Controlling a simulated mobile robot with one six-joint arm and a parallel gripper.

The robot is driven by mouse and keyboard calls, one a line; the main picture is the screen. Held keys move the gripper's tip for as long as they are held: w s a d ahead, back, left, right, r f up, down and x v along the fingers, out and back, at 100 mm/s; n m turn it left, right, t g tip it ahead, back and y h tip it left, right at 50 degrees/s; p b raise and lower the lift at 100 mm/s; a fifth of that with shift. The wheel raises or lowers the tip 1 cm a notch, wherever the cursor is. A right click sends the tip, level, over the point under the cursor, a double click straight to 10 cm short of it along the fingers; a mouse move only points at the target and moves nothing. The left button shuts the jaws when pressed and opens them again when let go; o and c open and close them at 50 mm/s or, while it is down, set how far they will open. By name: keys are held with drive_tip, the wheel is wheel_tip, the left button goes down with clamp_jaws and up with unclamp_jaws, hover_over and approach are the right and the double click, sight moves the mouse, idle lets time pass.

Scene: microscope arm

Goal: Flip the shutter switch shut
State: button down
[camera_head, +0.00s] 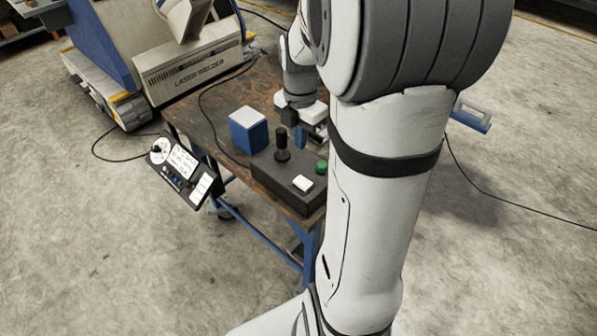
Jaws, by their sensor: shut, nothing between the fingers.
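A dark control box (270,183) lies on the near part of the brown table. It carries a black joystick (282,146), a white rocker-like switch (303,184) and a round green button (321,167). No label for the shutter switch can be read; the white piece may be it, and its position cannot be told. My gripper (298,134) is shut and empty, just behind the joystick, with a small blue part showing at its tip. Whether it touches the box is unclear. My arm hides the right side of the table.
A blue and white block (248,130) stands left of the box. A small panel with a dial and switches (183,170) hangs off the table's left edge. A laser welder (195,70) stands behind. Cables run across table and floor.

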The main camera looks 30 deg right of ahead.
sight(300, 180)
wheel_tip(300, 180, down, 12)
drive_tip(key=shift+f+p, duration=0.2)
drive_tip(key=shift+p, duration=0.2)
